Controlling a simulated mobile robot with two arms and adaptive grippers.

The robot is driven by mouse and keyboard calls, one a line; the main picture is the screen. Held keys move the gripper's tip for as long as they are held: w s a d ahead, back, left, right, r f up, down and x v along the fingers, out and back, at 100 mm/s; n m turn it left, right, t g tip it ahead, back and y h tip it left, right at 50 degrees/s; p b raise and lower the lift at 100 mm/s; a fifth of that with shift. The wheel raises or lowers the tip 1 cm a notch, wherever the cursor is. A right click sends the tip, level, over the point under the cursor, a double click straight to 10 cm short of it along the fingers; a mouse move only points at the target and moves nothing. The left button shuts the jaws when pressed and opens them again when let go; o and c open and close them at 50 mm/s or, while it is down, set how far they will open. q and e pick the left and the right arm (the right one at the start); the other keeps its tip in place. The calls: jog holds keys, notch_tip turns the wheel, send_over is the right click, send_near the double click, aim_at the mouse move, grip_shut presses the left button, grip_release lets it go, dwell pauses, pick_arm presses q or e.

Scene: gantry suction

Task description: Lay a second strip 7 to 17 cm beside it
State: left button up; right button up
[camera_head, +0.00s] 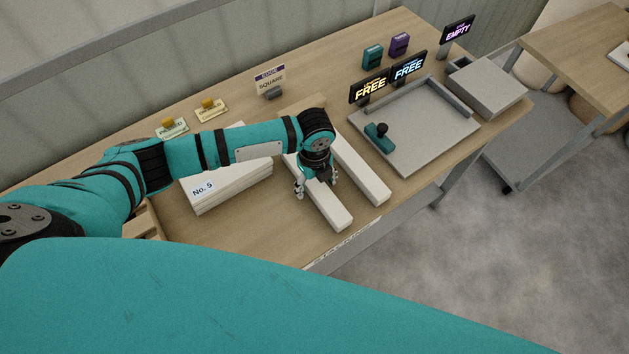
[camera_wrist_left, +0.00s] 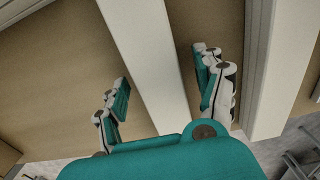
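Two long white strips lie roughly parallel on the wooden table, with a narrow band of bare wood between them. My left gripper (camera_head: 318,186) is over the left strip (camera_head: 338,214). In the left wrist view its fingers (camera_wrist_left: 161,72) are spread, one on each side of that strip (camera_wrist_left: 150,60), with visible gaps. The right strip (camera_wrist_left: 278,75) lies just beyond the right finger; it also shows in the head view (camera_head: 366,178). My left arm hides part of the left strip's far end. My right gripper is not in view.
A white stack marked "No. 5" (camera_head: 232,194) stands left of the strips. A grey tray (camera_head: 437,140) with a teal-based, black-knobbed tool (camera_head: 379,137) lies to the right. Signs (camera_head: 369,87) stand behind. The table's front edge (camera_head: 345,240) is close to the strips' near ends.

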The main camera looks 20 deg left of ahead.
pick_arm(q)
notch_tip(320, 180, up, 12)
dwell(0.6)
